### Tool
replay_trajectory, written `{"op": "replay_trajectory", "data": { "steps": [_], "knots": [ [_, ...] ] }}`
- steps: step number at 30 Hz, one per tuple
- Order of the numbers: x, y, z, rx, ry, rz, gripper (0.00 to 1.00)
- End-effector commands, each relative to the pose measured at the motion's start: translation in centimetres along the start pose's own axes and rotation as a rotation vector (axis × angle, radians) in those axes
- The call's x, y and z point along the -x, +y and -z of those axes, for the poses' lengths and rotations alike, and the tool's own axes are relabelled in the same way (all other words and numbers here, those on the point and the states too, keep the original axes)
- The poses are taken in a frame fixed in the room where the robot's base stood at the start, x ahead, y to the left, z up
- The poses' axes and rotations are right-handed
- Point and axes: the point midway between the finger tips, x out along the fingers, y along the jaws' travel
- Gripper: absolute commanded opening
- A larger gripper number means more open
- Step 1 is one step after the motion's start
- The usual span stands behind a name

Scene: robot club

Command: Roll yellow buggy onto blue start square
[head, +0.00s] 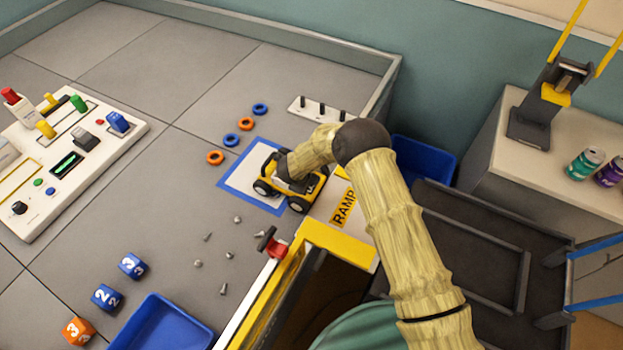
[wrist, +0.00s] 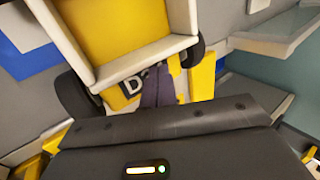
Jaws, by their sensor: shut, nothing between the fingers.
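The yellow buggy (head: 269,185) stands with its left part over the blue-bordered start square (head: 236,184). Its right wheels are at the square's right edge, close to the ramp (head: 336,212). In the wrist view the buggy (wrist: 115,35) fills the top, with its pale-rimmed yellow bed and dark wheels showing. Blue of the square (wrist: 32,58) shows at left. My gripper (wrist: 158,75) is shut and empty, its dark fingers close behind the buggy's rear edge. I cannot tell whether they touch it. In the head view my arm hides the fingertips and part of the buggy.
Blue and orange rings (head: 231,139) and a pegged white board (head: 318,109) lie beyond the square. Loose screws (head: 228,255) lie in front. A red-handled part (head: 272,243) stands by the ramp. Numbered cubes (head: 107,297) and a blue tray (head: 166,325) are nearer.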

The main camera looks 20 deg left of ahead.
Motion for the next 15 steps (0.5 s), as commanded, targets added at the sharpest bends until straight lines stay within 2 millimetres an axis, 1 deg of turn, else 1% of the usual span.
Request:
{"op": "replay_trajectory", "data": {
  "steps": [15],
  "knots": [
    [-0.1,0.0,-3.0,0.000,-0.002,0.001,0.00]
  ]
}}
